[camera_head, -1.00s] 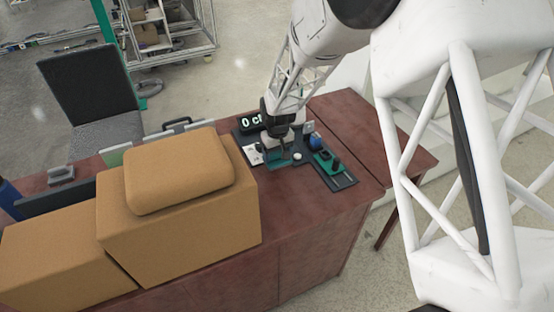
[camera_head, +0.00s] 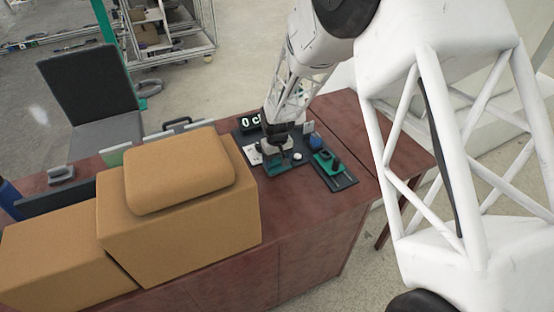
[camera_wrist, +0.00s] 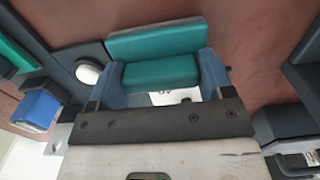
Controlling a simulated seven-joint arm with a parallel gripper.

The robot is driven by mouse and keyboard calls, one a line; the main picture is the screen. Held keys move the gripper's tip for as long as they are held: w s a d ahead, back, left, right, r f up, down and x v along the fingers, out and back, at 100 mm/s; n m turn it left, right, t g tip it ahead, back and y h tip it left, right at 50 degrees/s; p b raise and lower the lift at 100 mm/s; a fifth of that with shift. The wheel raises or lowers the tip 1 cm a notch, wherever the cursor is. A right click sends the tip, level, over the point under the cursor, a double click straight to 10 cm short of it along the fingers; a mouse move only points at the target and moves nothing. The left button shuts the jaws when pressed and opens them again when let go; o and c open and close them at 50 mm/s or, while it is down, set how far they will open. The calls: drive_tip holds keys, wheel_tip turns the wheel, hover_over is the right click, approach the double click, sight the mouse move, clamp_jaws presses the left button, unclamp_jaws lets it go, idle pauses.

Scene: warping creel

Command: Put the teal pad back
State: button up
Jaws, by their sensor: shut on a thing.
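My gripper (camera_head: 281,158) is over the dark board on the brown desk. In the wrist view its two blue fingers (camera_wrist: 160,90) are shut on the teal pad (camera_wrist: 160,72), one finger on each side of it. A wider teal face (camera_wrist: 155,38) shows just beyond the held part; I cannot tell if it belongs to the same piece. In the head view the teal pad shows as a small patch (camera_head: 284,169) just below the gripper. Whether its underside touches the board is hidden.
Right of the gripper are a white round knob (camera_head: 297,156), a blue object (camera_head: 316,144) and a black tray (camera_head: 346,181) with a teal part. A display (camera_head: 249,120) stands behind left. Orange-brown boxes (camera_head: 180,225) fill the desk's left. The front right desktop is clear.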

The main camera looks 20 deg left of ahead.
drive_tip(key=shift+f, duration=0.1)
drive_tip(key=o, duration=0.9)
wheel_tip(320, 180, up, 12)
idle(0.6)
idle(0.8)
